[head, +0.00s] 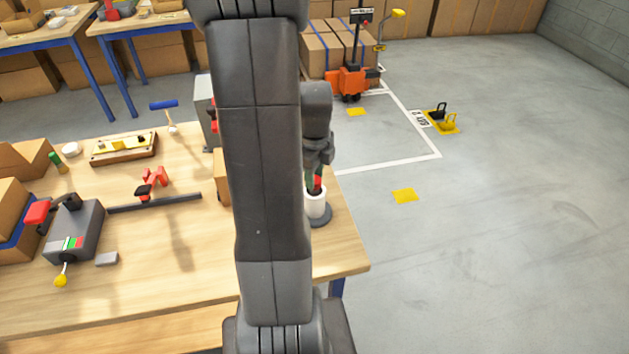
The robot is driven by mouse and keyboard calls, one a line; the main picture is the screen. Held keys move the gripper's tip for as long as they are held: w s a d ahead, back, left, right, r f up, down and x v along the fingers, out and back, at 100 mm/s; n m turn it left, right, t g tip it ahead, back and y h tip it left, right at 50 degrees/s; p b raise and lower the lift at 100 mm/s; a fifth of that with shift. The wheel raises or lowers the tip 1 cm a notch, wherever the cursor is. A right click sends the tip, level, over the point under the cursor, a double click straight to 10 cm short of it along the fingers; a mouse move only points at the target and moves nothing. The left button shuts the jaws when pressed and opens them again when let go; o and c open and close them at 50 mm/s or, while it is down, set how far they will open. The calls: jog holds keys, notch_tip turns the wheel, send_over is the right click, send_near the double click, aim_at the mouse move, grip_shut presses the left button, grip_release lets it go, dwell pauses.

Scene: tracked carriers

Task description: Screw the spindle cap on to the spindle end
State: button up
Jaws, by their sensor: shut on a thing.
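My gripper (318,157) is at the right end of the workbench, partly behind my own upright arm. It points down over a white cup-like cylinder (316,207) on a dark round base. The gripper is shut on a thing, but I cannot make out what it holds. Small red and green parts show between the gripper and the white cylinder; I cannot tell whether they are held or stand in it. I cannot pick out the spindle cap or the spindle end with certainty. My arm hides the middle of the bench.
The wooden workbench (130,285) holds a grey box with a yellow-knobbed lever (74,232), a red clamp on a dark bar (155,203), a wooden board (124,148) and cartons at left. A grey machine (204,110) is partly hidden. Open floor (500,250) lies right.

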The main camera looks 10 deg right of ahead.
jog(key=m, duration=0.4)
jog(key=shift+m, duration=0.4)
jog(key=m, duration=0.5)
jog(key=o, duration=0.9)
jog(key=shift+n, duration=0.3)
